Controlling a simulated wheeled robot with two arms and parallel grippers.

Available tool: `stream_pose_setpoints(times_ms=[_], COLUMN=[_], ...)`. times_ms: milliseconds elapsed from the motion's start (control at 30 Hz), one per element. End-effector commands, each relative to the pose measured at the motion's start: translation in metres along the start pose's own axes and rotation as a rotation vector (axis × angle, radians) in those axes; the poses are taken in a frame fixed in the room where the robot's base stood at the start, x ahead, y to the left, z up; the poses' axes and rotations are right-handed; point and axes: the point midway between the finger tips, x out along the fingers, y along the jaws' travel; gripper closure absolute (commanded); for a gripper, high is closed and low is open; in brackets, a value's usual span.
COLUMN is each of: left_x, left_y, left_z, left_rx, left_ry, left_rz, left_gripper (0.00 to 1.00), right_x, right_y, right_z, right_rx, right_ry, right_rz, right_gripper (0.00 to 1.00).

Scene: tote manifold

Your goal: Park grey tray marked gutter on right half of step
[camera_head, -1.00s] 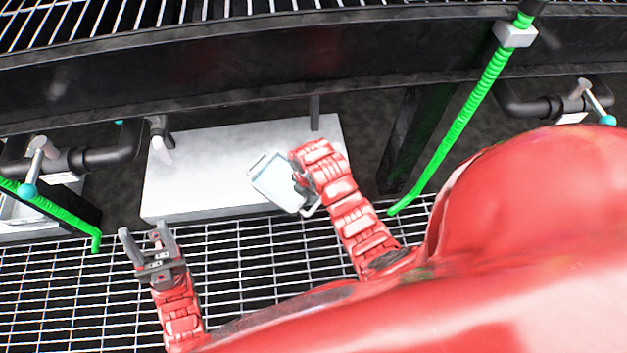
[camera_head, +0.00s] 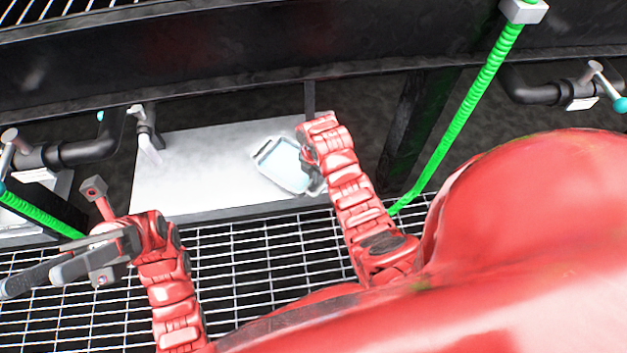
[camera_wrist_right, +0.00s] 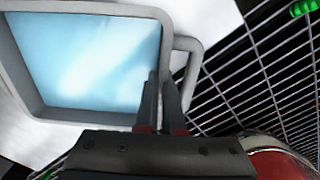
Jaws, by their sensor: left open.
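The grey tray (camera_head: 287,166), with a pale blue inside and looped end handles, is over the right half of the pale step (camera_head: 195,175) in the head view. I cannot tell whether it rests on the step or hangs just above it. No marking is readable. My right gripper (camera_wrist_right: 163,95) is shut on the tray's rim beside one handle in the right wrist view; in the head view the wrist hides its fingers. My left gripper (camera_head: 32,280) is open and empty over the grating at the left, away from the tray.
A dark pipe with a nozzle (camera_head: 147,145) comes down over the step's left part. A green hose (camera_head: 465,120) runs down right of the step. A thin dark post (camera_head: 310,97) stands behind the tray. Metal grating (camera_head: 270,255) lies in front; the step's middle is clear.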

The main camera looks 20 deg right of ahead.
Motion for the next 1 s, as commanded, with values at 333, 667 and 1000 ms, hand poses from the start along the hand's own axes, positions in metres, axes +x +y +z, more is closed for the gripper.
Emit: stream_pose_setpoints(times_ms=[333,667,1000], left_x=[0.033,0.034,0.034], left_y=[-0.018,-0.018,-0.018], left_z=[-0.026,-0.027,-0.027], left_rx=[-0.028,-0.029,-0.029], left_ry=[0.228,0.234,0.233], left_rz=[-0.122,-0.125,-0.125], left_gripper=[0.5,0.5,0.5], right_x=[0.011,0.013,0.014], right_y=[0.001,0.001,0.0], right_z=[0.001,0.001,0.0], right_rx=[0.0,0.0,0.0], right_ry=[-0.002,-0.002,-0.001], right_rz=[0.003,0.002,0.001], right_gripper=[1.0,1.0,0.65])
